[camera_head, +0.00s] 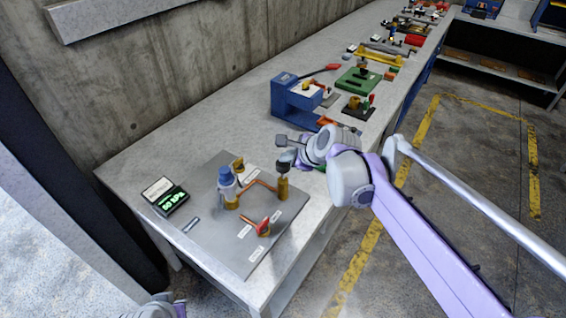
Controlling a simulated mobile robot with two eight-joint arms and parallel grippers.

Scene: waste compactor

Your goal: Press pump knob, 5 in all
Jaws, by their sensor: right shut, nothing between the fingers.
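A grey panel (205,238) lies on the near end of the bench. On it stands a brass post with a dark round knob (283,167) on top, which looks like the pump knob. A blue-capped unit (226,180) on a brass base stands to its left, joined by an orange pipe. My right gripper (287,153) is shut and empty, right at or just above the dark knob; whether it touches cannot be told.
A small display (172,202) with green digits stands at the panel's left. A red-handled valve (262,226) sits at the panel's front. A blue machine (293,98) and several fixtures stand farther along the bench. A concrete wall (140,70) runs behind.

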